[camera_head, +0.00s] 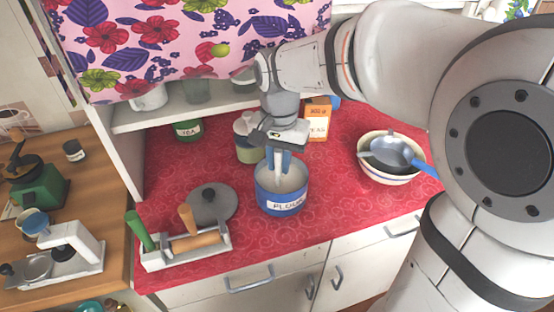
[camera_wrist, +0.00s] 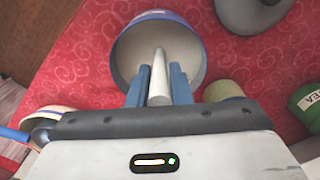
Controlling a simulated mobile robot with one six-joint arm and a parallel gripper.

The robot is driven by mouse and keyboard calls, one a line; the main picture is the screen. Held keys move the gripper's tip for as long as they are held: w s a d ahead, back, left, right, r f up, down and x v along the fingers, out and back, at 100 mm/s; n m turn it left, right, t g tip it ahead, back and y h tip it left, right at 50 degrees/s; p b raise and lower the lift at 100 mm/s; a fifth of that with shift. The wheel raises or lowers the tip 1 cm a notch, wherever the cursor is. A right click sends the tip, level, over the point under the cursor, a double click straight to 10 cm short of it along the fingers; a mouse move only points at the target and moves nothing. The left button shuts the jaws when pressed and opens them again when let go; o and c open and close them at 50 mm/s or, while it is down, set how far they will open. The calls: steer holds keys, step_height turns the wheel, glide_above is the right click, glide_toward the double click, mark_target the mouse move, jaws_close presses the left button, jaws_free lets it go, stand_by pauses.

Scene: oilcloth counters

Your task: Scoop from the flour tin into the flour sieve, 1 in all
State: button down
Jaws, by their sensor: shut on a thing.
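The flour tin (camera_head: 282,203), blue with a white label, stands open on the red counter. In the wrist view its blue rim and pale inside (camera_wrist: 190,28) are ahead of the fingers. My gripper (camera_head: 279,163) points down over the tin's mouth, its blue fingers (camera_wrist: 158,82) shut on a pale rod-like handle, seemingly the scoop's (camera_wrist: 158,75). The handle's far end reaches into the tin; the scoop's bowl cannot be made out. The flour sieve (camera_head: 393,151), blue-grey with a blue handle, rests over a cream bowl (camera_head: 391,178) at the right.
A grey lid (camera_head: 211,204) lies left of the tin. A rack (camera_head: 186,247) with wooden-handled tools stands at front left. A green tea tin (camera_head: 188,129), a pale green canister (camera_head: 249,151) and an orange peas box (camera_head: 316,122) stand behind. Counter between tin and bowl is clear.

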step_height(320, 180, up, 9)
steer(key=p, duration=0.6)
steer(key=shift+f+p, duration=0.2)
steer(key=shift+p, duration=0.2)
steer(key=shift+f, duration=0.1)
